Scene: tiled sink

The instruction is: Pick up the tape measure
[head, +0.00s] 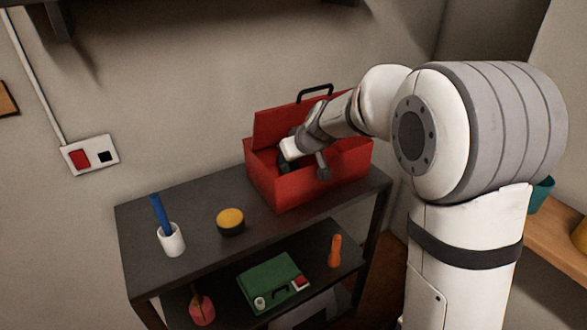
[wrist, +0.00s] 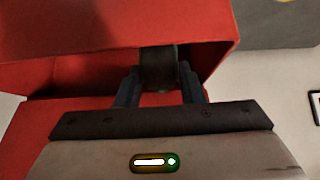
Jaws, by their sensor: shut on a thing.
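My gripper (wrist: 159,88) is shut on a dark rounded thing (wrist: 159,66), gripped between its two dark fingers. I cannot tell from its visible side whether this is the tape measure. The red toolbox also fills much of the wrist view (wrist: 60,75). A round black thing with a yellow top (head: 230,221) lies on the dark shelf top, left of the toolbox and apart from my gripper.
The toolbox's raised lid (head: 285,122) stands behind my gripper. A white cup (head: 171,240) with a blue stick stands at the left of the shelf top (head: 205,193). A green case (head: 272,280) and an orange-handled thing (head: 335,250) are on the lower shelf.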

